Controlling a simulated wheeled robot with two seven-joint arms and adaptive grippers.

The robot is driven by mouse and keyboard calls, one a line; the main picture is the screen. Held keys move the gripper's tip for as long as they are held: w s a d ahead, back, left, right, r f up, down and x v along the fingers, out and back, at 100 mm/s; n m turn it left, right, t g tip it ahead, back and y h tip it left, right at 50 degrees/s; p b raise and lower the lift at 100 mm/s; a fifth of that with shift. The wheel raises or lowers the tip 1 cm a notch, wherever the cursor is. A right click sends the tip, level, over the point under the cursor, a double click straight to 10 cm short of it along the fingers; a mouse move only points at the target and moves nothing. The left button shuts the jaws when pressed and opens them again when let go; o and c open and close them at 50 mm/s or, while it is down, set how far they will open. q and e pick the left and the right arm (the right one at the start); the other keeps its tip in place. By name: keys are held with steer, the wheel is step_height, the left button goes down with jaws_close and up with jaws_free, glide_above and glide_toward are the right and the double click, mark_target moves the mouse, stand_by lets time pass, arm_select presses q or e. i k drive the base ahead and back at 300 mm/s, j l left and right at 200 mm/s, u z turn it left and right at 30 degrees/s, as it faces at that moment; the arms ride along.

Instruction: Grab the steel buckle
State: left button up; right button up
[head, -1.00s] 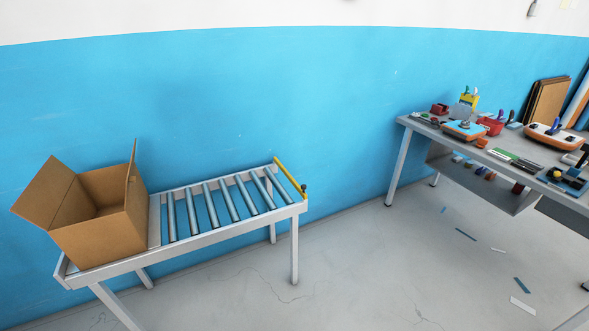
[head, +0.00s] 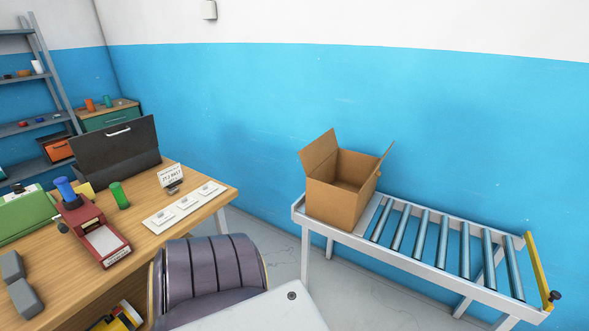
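I cannot make out a steel buckle in the head view. A white strip (head: 158,222) on the wooden desk (head: 215,200) carries several small pale pieces, too small to identify. Neither of my grippers shows in the view.
An open cardboard box (head: 335,203) stands on the left end of a roller conveyor (head: 400,262). A dark padded chair (head: 213,268) stands at the desk's front. The desk holds a red device (head: 92,228), a green case (head: 25,215) and an open dark case (head: 115,148). Shelves stand at far left.

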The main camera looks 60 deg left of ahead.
mark_target(172, 190)
steer(key=u, duration=3.15)
steer(key=i+z, duration=0.5)
steer(key=i, duration=0.25)
